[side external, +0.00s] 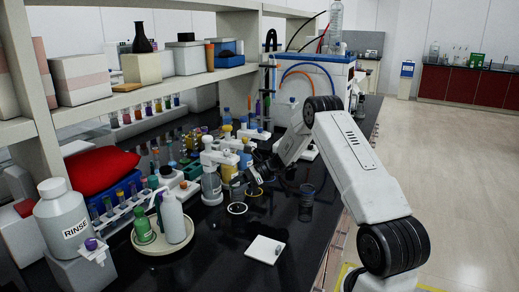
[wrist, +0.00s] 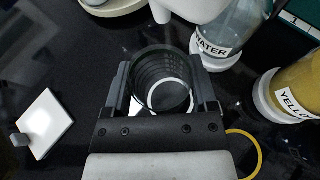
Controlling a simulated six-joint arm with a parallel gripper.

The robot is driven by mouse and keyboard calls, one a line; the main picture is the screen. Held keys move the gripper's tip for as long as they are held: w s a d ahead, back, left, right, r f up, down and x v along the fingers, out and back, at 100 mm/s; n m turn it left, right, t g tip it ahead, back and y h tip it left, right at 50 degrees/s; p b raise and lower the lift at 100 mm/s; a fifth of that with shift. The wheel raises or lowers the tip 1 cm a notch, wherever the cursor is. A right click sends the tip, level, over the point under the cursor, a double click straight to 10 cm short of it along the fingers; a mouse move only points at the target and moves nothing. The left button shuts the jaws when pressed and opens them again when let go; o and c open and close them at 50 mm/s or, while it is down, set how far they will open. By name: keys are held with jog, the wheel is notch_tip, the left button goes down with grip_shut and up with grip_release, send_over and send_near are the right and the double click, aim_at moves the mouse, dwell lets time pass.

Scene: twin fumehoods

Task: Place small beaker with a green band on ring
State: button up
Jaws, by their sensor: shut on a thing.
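My gripper (side external: 250,178) is shut on a small clear beaker (side external: 237,190), held upright above the black bench. In the wrist view the beaker (wrist: 162,65) sits between the two fingers, its open mouth facing the camera; a green band is not clear. A white ring (side external: 237,208) lies on the bench just below the held beaker. In the wrist view the ring (wrist: 170,110) shows through the beaker's bottom, slightly toward the gripper body. A gap between beaker and ring shows in the side view.
A white square plate (side external: 265,250) lies in front. A WATER bottle (wrist: 222,40) and a YELLOW bottle (wrist: 293,90) stand close by. Another beaker (side external: 306,203) stands to the right. A yellow ring (wrist: 248,145) lies beside the gripper. A round tray (side external: 163,243) holds bottles at left.

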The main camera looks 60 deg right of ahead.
jog(key=shift+f, duration=0.1)
jog(key=shift+w+f, duration=0.15)
jog(key=shift+d+f, duration=0.1)
jog(key=shift+f, duration=1.5)
jog(key=shift+f, duration=0.1)
jog(key=o, duration=1.1)
jog(key=shift+o, duration=0.2)
jog(key=v, duration=1.2)
jog(key=shift+w, duration=0.15)
